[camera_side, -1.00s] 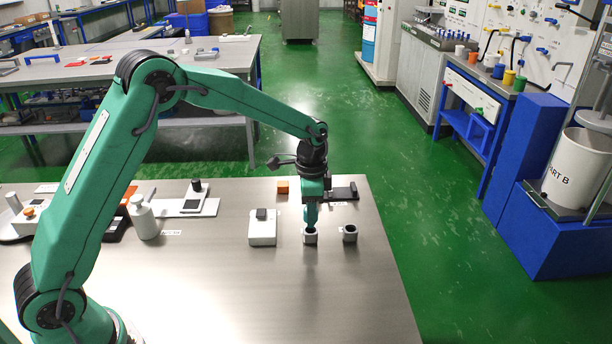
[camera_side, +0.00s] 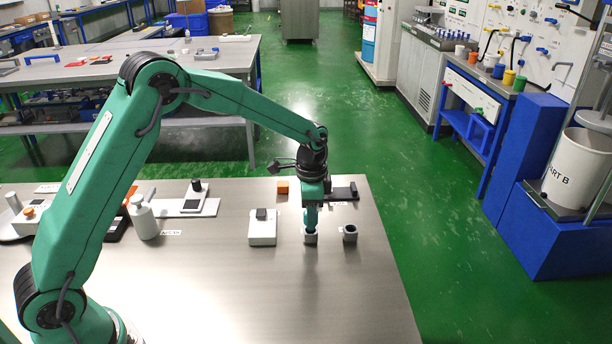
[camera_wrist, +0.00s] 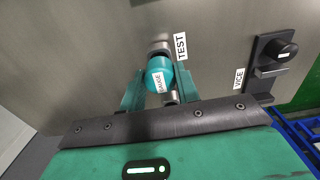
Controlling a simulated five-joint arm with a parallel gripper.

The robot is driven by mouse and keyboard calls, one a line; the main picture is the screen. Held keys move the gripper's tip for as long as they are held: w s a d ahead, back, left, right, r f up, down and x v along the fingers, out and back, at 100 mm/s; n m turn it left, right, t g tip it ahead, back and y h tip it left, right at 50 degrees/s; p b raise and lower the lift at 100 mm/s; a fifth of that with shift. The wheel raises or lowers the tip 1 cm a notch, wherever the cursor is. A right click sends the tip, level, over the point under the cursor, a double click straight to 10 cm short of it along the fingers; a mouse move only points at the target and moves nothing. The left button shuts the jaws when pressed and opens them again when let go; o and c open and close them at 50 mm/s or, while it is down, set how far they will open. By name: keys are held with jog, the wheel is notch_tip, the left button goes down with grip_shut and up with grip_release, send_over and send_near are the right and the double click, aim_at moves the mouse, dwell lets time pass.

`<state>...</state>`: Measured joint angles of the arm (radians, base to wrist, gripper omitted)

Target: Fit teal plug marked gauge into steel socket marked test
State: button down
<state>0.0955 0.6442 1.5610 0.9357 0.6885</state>
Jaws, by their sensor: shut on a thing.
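The teal plug (camera_wrist: 158,75) with a white GAUGE label is between the fingers of my gripper (camera_wrist: 160,88), which is shut on it. A steel socket (camera_wrist: 158,47) lies just beyond the plug in the wrist view, beside the TEST label (camera_wrist: 181,46). The plug hides part of the socket's mouth.
A white block (camera_side: 262,230) stands to the left. The black vice (camera_side: 344,192) and an orange block (camera_side: 282,187) are behind. The front of the steel bench is clear.

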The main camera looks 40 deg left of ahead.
jog(key=shift+f, duration=1.1)
jog(key=c, duration=0.9)
grip_release()
jog(key=shift+c, duration=0.2)
jog(key=shift+r, duration=0.1)
jog(key=shift+r, duration=3.8)
